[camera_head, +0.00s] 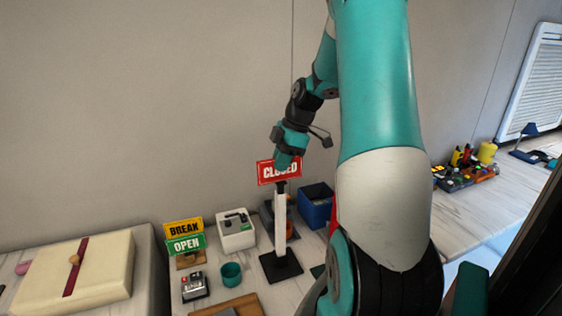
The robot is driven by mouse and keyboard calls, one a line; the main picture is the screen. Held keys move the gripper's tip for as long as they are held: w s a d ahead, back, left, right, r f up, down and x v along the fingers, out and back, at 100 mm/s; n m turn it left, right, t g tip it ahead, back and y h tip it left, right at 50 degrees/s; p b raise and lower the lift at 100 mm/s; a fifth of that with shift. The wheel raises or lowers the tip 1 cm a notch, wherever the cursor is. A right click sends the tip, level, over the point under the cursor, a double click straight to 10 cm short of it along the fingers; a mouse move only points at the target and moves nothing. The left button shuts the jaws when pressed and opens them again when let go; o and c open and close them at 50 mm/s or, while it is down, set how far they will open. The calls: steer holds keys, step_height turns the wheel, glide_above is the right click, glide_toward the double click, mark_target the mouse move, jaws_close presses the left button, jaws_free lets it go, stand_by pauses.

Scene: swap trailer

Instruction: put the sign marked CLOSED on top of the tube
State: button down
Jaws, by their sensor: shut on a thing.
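The red sign marked CLOSED (266,173) is at the top end of the white tube (280,222). The tube stands upright on a flat black base (281,266) on the table. A short dark piece shows between the sign's lower edge and the tube. I cannot tell whether the sign rests on the tube or is held just above it. My gripper (285,160) comes down from above and is shut on the sign, covering part of its middle. The fingertips are mostly hidden.
Yellow BREAK and green OPEN signs (185,244) stand on a wooden holder to the left. A white box (236,231), a teal cup (231,273) and a blue bin (316,206) stand close around the tube. My arm hides the table to the right.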

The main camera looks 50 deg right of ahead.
steer(key=shift+f, duration=0.1)
steer(key=shift+f+b, duration=0.55)
steer(key=shift+b, duration=0.05)
steer(key=shift+f, duration=0.2)
steer(key=shift+f+b, duration=0.3)
steer(key=shift+b, duration=0.2)
steer(key=shift+f+b, duration=0.25)
steer(key=shift+b, duration=0.05)
stand_by(0.4)
stand_by(0.3)
steer(key=c, duration=0.7)
jaws_free()
steer(key=shift+o, duration=0.2)
